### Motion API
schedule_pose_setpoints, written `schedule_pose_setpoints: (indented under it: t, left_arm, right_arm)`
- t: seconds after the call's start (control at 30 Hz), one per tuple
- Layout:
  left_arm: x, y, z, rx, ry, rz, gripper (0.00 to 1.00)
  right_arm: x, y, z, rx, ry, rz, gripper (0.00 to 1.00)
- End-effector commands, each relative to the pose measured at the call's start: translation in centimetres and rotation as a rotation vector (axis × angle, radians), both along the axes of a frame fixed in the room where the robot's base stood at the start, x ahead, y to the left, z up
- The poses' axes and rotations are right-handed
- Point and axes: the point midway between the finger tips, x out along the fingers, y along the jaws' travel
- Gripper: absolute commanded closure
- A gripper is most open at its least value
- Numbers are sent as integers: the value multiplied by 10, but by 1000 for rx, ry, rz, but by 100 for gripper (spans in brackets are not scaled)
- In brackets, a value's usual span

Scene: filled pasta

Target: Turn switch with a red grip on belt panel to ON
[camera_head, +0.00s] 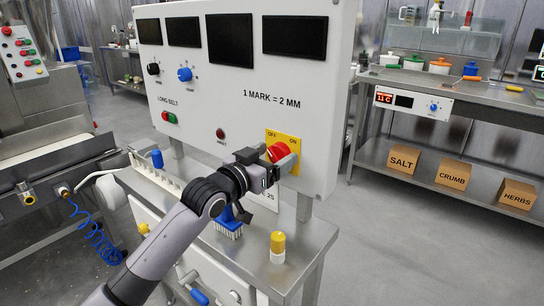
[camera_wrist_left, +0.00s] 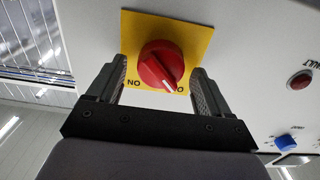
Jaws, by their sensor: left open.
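The red grip (camera_head: 279,152) of the switch sits on a yellow plate (camera_head: 296,142) at the lower right of the white belt panel (camera_head: 240,95). The plate reads OFF at upper left and ON at right. In the left wrist view the red grip (camera_wrist_left: 160,64) shows whole, and its white mark points toward the partly hidden OFF label. My left gripper (camera_head: 280,160) is at the switch; in the left wrist view it (camera_wrist_left: 160,85) is open, with one finger on each side of the grip and visible gaps. My right gripper is not in view.
The panel also carries a black knob (camera_head: 153,69), a blue knob (camera_head: 185,74) and a red lamp (camera_head: 220,134). Below stands a steel bench with a blue brush (camera_head: 229,224) and a yellow-capped shaker (camera_head: 277,246). Open floor lies at right, before a shelf with boxes (camera_head: 453,174).

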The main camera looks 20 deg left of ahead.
Motion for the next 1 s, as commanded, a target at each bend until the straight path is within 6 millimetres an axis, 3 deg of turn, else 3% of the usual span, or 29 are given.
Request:
schedule_pose_setpoints:
  t: [0.17,0.3,0.33,0.67,1.0]
  left_arm:
    - [0,0,0,0,0,0,24]
    - [0,0,0,0,0,0,69]
    - [0,0,0,0,0,0,74]
    - [0,0,1,34,-12,-1,74]
    - [-1,-1,3,240,-86,-1,74]
  right_arm:
    - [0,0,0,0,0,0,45]
    - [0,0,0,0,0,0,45]
    - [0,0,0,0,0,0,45]
    - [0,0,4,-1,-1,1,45]
    - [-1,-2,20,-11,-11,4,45]
